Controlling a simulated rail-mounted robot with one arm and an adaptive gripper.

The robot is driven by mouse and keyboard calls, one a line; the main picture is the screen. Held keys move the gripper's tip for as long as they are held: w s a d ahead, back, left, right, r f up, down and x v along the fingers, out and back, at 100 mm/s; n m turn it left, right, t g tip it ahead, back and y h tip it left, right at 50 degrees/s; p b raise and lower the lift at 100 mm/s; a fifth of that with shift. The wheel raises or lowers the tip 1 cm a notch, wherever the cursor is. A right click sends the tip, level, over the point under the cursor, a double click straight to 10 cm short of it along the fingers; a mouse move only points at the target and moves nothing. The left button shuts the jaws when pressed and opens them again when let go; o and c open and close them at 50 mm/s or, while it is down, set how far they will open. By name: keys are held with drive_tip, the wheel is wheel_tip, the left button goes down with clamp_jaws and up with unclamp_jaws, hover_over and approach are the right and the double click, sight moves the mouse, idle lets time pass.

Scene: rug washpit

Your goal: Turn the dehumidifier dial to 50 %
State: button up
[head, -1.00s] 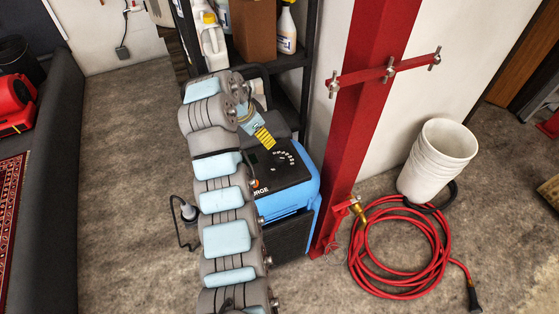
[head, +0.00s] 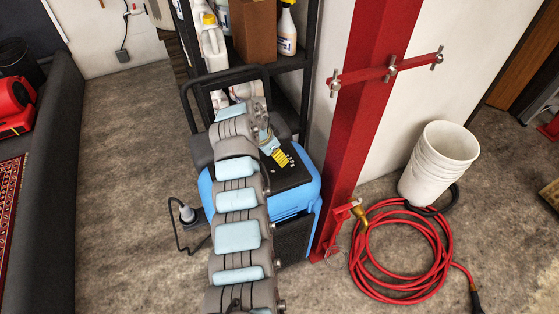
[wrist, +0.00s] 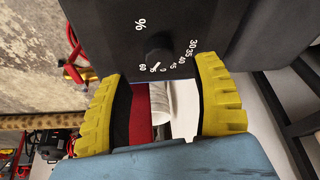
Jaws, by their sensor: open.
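The dehumidifier (head: 308,192) is a blue box with a black top panel, partly hidden by my arm in the head view. In the wrist view its black panel (wrist: 110,30) carries a % sign and white numbers, 30 to 45 and 60 among them. The dark round dial (wrist: 160,57) sits by these numbers, with a small white mark near its lower left edge. I cannot tell its exact setting. My gripper (wrist: 158,76) is open, its yellow fingers on either side below the dial in the picture, apparently not touching it. In the head view my gripper (head: 280,157) is over the panel.
A black shelf (head: 300,75) with bottles and a brown box (head: 254,30) stands behind. A red post (head: 365,110) rises close to the dehumidifier's right. A coiled red hose (head: 400,285) and white bucket (head: 438,160) are at right. Floor at left is open.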

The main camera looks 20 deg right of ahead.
drive_tip(key=shift+b+x, duration=0.45)
drive_tip(key=shift+x, duration=1.9)
drive_tip(key=shift+a, duration=0.1)
drive_tip(key=shift+c, duration=0.3)
drive_tip(key=shift+f, duration=0.1)
clamp_jaws()
